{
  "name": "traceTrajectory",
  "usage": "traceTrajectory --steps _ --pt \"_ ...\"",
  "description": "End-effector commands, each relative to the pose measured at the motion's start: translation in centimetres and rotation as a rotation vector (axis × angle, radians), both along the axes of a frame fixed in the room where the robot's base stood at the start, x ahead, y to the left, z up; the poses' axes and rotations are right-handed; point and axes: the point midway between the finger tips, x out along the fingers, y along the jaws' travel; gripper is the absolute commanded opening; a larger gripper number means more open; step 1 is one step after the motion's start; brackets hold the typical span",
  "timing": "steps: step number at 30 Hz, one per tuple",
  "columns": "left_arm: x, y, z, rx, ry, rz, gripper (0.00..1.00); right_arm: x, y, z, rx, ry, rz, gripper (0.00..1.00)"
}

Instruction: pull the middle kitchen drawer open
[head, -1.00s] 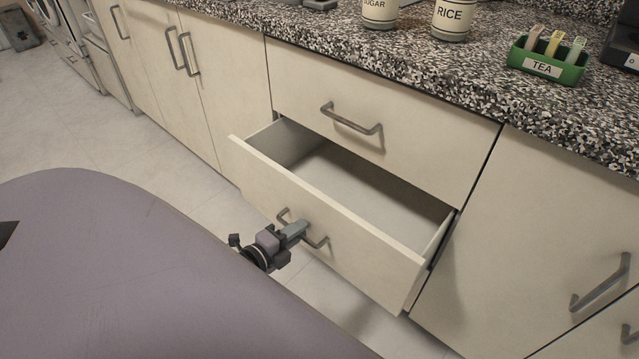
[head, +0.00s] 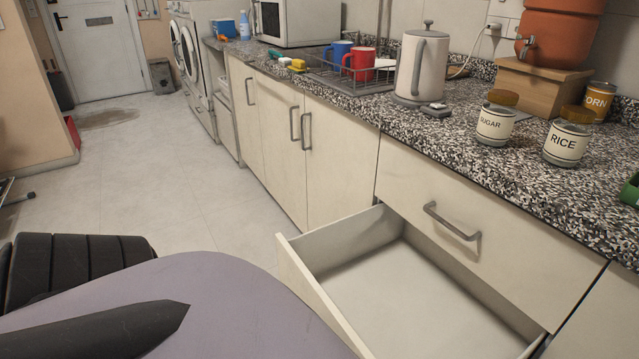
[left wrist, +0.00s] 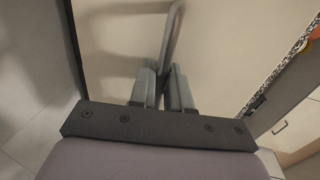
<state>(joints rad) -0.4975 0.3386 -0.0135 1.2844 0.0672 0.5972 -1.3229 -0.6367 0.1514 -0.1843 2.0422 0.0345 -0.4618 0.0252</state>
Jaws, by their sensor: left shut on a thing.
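The middle drawer (head: 312,298) is pulled out below a shut top drawer (head: 480,230). Its inside is pale and looks empty; the right end of its front is cut off or hidden. In the left wrist view, my left gripper (left wrist: 166,82) is shut on the drawer's grey bar handle (left wrist: 175,36), against the cream drawer front (left wrist: 225,45). In the head view, that gripper and handle are hidden or out of frame. My right gripper is in neither view.
The speckled counter (head: 440,135) holds a kettle (head: 422,68), a sugar jar (head: 495,122), a rice jar (head: 567,140) and a dish rack (head: 345,75). Shut cupboards (head: 285,140) continue left of the drawer. Open floor (head: 160,190) lies at the left.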

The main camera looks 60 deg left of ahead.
Motion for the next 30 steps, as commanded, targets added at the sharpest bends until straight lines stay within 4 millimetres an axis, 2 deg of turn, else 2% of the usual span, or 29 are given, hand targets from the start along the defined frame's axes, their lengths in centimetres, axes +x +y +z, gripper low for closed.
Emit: traceTrajectory --steps 5,6,7,17,30 --pt "0.0 0.0 0.0 -0.001 0.000 0.002 0.00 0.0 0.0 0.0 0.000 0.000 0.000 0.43" --pt "0.0 0.0 0.0 -0.001 0.000 0.002 0.24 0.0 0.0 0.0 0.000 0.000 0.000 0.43" --pt "0.0 0.0 0.0 -0.001 0.000 0.002 0.29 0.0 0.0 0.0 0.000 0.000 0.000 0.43" --pt "-0.3 0.1 0.1 -0.001 0.001 0.001 0.29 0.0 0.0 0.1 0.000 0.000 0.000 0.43" --pt "-6.2 0.5 1.2 0.000 0.003 0.002 0.29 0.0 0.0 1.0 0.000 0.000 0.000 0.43"
